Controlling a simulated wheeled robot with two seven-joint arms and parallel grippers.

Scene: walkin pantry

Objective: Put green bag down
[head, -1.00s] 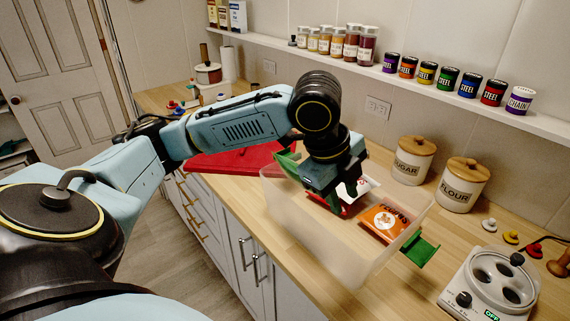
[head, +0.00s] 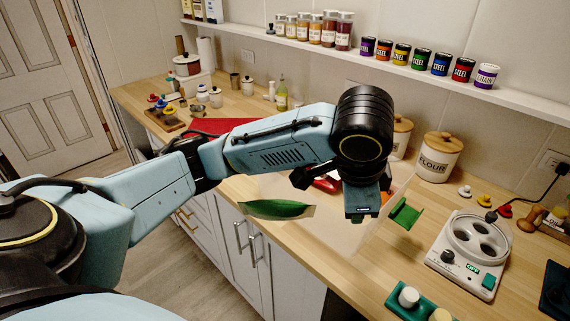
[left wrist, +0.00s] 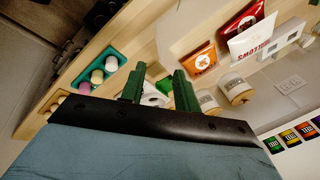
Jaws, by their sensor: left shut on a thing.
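I cannot tell the bag's exact height. In the left wrist view the dark gripper body (left wrist: 150,122) fills the lower part, and the bag cannot be made out. My right gripper is not in view.
An orange bag (left wrist: 200,60), a red bag (left wrist: 242,22) and a white bag (left wrist: 252,40) show in the wrist view. A white cooker (head: 468,258), green tray (head: 398,312) and flour canister (head: 437,158) stand on the counter.

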